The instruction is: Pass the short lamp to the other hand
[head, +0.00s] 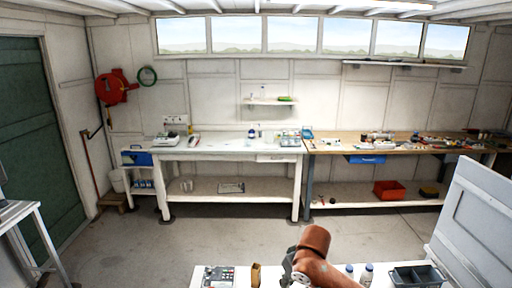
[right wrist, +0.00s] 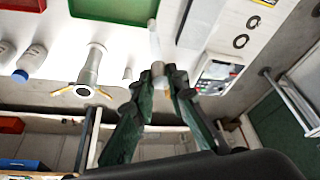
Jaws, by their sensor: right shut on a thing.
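My right gripper (head: 288,266) is above the near white table in the head view, partly hidden by its own orange-brown arm. In the right wrist view its dark green fingers (right wrist: 171,80) are closed at the tips on a slim pale tube with a tan end, which looks like the short lamp (right wrist: 155,42). The lamp cannot be made out in the head view. My left gripper is in neither view.
The near table holds a control box (head: 219,276), bottles with blue caps (head: 367,272) and a dark bin (head: 417,276). The wrist view shows a metal fitting with brass arms (right wrist: 91,72), a green tray (right wrist: 113,22) and black rings (right wrist: 240,41). A white panel (head: 474,215) stands at right.

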